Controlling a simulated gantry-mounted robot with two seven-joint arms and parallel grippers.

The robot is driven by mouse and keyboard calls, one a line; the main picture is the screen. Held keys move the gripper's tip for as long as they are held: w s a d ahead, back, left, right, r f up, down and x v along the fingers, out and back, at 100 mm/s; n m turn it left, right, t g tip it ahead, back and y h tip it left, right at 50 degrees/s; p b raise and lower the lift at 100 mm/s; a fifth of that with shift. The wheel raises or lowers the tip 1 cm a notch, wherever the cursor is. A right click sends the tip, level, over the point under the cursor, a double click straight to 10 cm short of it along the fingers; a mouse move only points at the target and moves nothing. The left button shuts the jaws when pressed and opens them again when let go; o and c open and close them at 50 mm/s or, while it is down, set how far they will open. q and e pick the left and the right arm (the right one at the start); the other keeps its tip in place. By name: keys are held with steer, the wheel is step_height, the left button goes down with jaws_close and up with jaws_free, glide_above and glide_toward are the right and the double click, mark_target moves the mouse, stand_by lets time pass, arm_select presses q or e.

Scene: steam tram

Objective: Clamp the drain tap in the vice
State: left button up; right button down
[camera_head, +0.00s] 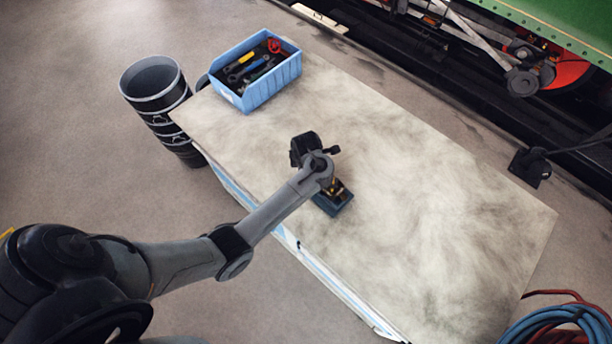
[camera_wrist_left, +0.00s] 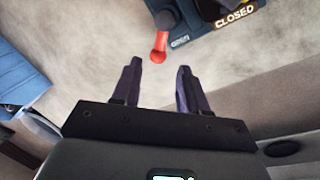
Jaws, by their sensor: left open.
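The vice (camera_head: 335,205) is a small blue block near the front edge of the workbench, partly hidden behind my left wrist. My right gripper is out of view.
A blue bin (camera_head: 272,88) with several tools stands at the bench's far left corner. Black buckets (camera_head: 160,105) are stacked beside the bench. The right part of the bench top (camera_head: 440,210) is clear. Coiled hoses (camera_head: 560,325) lie at the lower right.

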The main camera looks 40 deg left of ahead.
arm_select(q)
steer(key=shift+w+a+f+b, duration=0.15)
steer(key=shift+f+b, duration=0.25)
steer(key=shift+f, duration=0.65)
steer(key=shift+w+a+f+b, duration=0.1)
steer(key=shift+w+f+b, duration=0.2)
steer(key=shift+f, duration=0.75)
steer(key=shift+w+a+f+b, duration=0.15)
steer(key=shift+f+b, duration=0.3)
steer(key=shift+f, duration=0.6)
steer(key=shift+s, duration=0.1)
jaws_close()
